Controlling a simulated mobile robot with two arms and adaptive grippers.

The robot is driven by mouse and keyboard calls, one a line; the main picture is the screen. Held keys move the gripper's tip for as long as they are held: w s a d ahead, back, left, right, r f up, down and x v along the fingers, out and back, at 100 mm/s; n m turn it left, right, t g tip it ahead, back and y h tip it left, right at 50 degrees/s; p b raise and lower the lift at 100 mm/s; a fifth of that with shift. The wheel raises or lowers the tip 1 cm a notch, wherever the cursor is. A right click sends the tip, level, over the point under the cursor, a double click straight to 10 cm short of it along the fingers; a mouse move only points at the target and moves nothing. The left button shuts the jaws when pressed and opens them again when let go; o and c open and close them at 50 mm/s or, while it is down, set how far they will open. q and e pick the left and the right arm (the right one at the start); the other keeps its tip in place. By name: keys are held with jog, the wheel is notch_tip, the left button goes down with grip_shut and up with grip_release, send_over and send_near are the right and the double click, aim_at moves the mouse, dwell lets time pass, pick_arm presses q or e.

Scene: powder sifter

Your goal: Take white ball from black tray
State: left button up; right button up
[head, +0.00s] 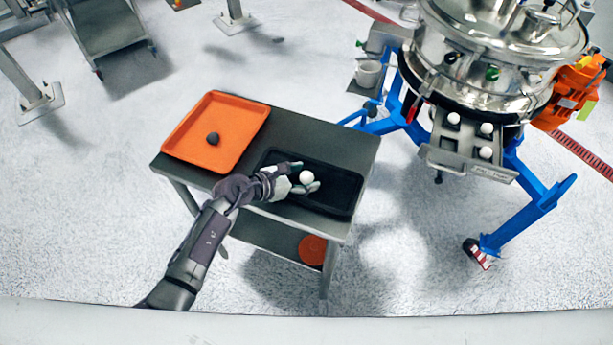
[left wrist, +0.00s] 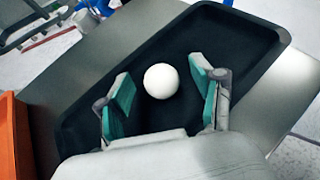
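The white ball (head: 306,177) is at the black tray (head: 340,190), on the right part of the grey table. My left gripper (head: 304,177) reaches over the tray from the left with its fingers on both sides of the ball. In the left wrist view the ball (left wrist: 161,81) lies between the two green-padded fingers (left wrist: 163,92), with a gap on each side. The left gripper is open. The black tray (left wrist: 245,50) otherwise looks empty. My right gripper is not in view.
An orange tray (head: 225,120) with a dark ball (head: 212,138) lies on the table's left part. A steel sifter (head: 490,70) on blue legs stands at the right, with several white balls on its front holder (head: 465,157). An orange round thing (head: 313,250) is on the lower shelf.

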pick_arm(q)
jog(key=c, duration=0.9)
jog(key=shift+r, duration=0.1)
